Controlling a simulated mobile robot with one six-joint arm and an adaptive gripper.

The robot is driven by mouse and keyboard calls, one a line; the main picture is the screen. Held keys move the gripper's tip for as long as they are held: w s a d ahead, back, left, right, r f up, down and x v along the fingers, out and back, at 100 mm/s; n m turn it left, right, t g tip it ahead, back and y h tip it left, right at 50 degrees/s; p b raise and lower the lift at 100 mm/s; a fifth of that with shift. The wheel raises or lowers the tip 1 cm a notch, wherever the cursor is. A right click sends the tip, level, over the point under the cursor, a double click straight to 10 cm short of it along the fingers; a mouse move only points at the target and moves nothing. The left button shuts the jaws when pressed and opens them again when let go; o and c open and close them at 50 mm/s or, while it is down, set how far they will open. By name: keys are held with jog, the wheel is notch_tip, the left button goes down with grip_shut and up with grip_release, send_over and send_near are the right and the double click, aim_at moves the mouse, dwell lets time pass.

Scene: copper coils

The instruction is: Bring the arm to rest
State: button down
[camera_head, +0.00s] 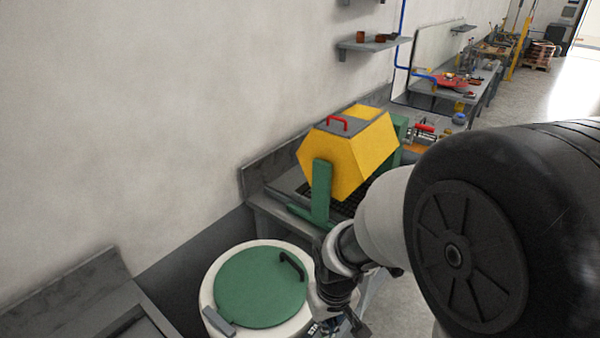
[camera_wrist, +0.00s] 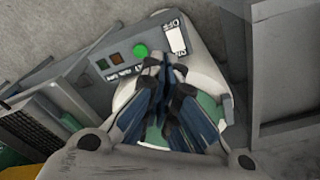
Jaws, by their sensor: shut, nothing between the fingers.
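My gripper (camera_wrist: 165,72) is shut and empty in the wrist view, its dark fingers drawn together over a round white machine (camera_wrist: 221,80) with a green lid. In the head view my arm reaches in from the right, its big black joint and pale link covering much of the right side. The wrist end hangs low beside the white machine with the green lid (camera_head: 245,292), to the right of its black handle. The fingertips are hard to make out there.
A yellow tumbler drum (camera_head: 335,160) on a green stand (camera_head: 321,190) sits on a bench behind. A grey control panel (camera_wrist: 124,62) with a green button lies just past my fingers. A grey bench (camera_head: 85,310) is at lower left. Wall shelves and more benches run back; open floor lies far right.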

jog(key=s+d+r+m+t+b, duration=0.1)
jog(key=s+d+r, duration=0.3)
jog(key=s+r, duration=0.3)
jog(key=s+d+r+m+t+b, duration=0.1)
jog(key=s+d+r+m+t, duration=0.1)
jog(key=s+d+r, duration=0.2)
notch_tip(320, 180, up, 6)
jog(key=s, duration=0.3)
jog(key=shift+d+f+t, duration=0.2)
jog(key=shift+t, duration=0.1)
jog(key=shift+w, duration=0.1)
